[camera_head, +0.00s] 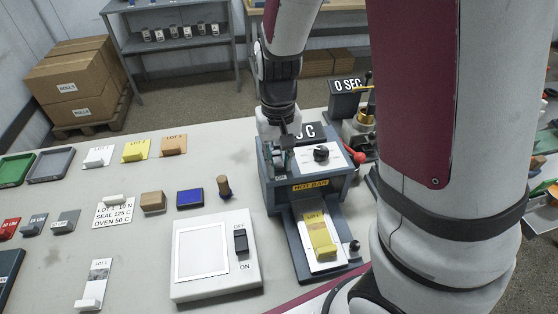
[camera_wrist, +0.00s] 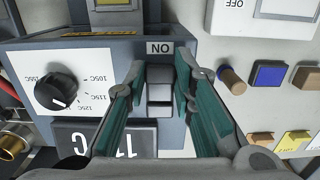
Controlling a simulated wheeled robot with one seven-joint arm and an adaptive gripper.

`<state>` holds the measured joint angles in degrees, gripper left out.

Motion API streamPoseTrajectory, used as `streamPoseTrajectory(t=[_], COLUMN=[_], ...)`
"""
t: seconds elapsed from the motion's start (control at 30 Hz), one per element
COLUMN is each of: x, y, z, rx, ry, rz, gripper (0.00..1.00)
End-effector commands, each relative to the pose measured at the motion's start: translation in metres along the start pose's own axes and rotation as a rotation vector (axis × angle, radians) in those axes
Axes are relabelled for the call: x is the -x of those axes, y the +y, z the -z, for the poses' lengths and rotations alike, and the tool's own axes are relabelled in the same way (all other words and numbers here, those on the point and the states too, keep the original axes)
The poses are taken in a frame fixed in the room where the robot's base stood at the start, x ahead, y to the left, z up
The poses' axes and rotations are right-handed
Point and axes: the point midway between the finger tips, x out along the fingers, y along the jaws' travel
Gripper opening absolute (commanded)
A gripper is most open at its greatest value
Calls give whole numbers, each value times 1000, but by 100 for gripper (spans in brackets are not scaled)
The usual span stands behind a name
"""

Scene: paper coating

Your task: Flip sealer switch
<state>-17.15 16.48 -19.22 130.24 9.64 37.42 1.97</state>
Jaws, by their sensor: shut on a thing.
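The grey hot-bar sealer (camera_head: 335,188) stands on the table in the middle of the head view. Its switch (camera_wrist: 160,93) shows in the wrist view as a dark and pale rocker below an upside-down ON label (camera_wrist: 159,47). My gripper (camera_wrist: 162,78) has its green-padded fingers on both sides of the switch and is shut on it. In the head view my gripper (camera_head: 281,152) reaches down onto the left top of the sealer and hides the switch. Which way the rocker is set is not clear.
The sealer's black knob (camera_wrist: 56,91) sits beside the switch, and its temperature display (camera_wrist: 105,140) is partly covered. A yellow LOT sample (camera_head: 320,236) lies on the sealer's front plate. A white OFF/ON panel (camera_head: 216,281), blue pad (camera_head: 189,198) and wooden stamp (camera_head: 224,187) stand left.

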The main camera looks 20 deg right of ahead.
Motion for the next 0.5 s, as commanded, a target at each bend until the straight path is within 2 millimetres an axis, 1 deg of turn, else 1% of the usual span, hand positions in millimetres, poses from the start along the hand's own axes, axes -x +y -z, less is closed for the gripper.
streamPoseTrajectory(t=[0.3,0.5], x=[3,5], y=[0,0], z=[10,12], rx=[-2,-1], ry=[-242,-356], rz=[0,0], gripper=[0,0])
